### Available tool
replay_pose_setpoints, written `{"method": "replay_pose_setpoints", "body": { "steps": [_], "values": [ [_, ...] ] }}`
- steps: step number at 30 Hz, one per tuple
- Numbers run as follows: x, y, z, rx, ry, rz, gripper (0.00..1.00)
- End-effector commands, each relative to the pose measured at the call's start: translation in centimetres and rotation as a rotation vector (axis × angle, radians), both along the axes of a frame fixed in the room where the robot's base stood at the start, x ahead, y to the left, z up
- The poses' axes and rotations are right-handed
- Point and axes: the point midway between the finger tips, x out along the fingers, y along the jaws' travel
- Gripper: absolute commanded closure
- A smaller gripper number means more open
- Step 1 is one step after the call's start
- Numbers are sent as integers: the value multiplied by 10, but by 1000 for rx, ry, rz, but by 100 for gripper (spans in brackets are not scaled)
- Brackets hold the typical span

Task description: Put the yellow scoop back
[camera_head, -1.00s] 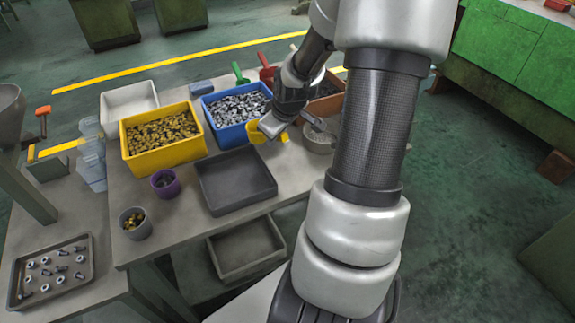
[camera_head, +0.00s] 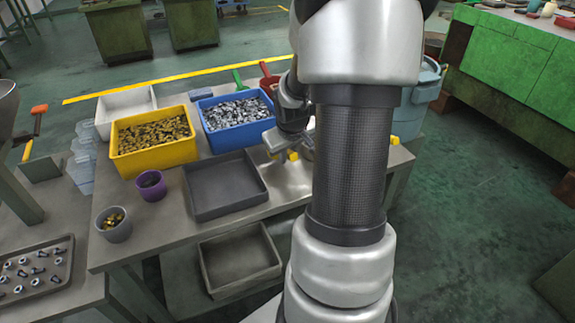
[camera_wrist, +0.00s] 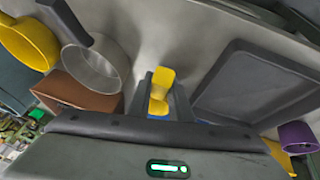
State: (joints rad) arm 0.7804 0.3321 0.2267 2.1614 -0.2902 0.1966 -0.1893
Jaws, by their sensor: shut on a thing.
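My gripper (camera_wrist: 160,105) is shut on the yellow scoop (camera_wrist: 163,79), whose yellow part shows between and beyond the fingers in the wrist view. Most of the scoop's shape is hidden. In the head view my gripper (camera_head: 283,146) is low over the table, right of the dark grey tray, with a bit of yellow below it. I cannot tell whether the scoop touches the table.
The blue bin (camera_head: 222,137) of metal parts and the yellow bin (camera_head: 150,159) stand behind the dark grey tray (camera_head: 238,208). A grey pan (camera_wrist: 92,68), brown bin (camera_wrist: 78,92) and another yellow vessel (camera_wrist: 30,42) are at left in the wrist view. My arm hides the table's right part.

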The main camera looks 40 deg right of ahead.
Motion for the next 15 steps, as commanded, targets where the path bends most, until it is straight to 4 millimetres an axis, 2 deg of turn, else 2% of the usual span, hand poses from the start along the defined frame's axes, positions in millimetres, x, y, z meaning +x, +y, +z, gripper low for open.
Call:
{"method": "replay_pose_setpoints", "body": {
  "steps": [1,4,15],
  "values": [
    [0,1,-16,3,2,2,100],
    [0,1,-28,0,1,2,100],
    [1,0,-31,0,-1,1,100]
  ]
}}
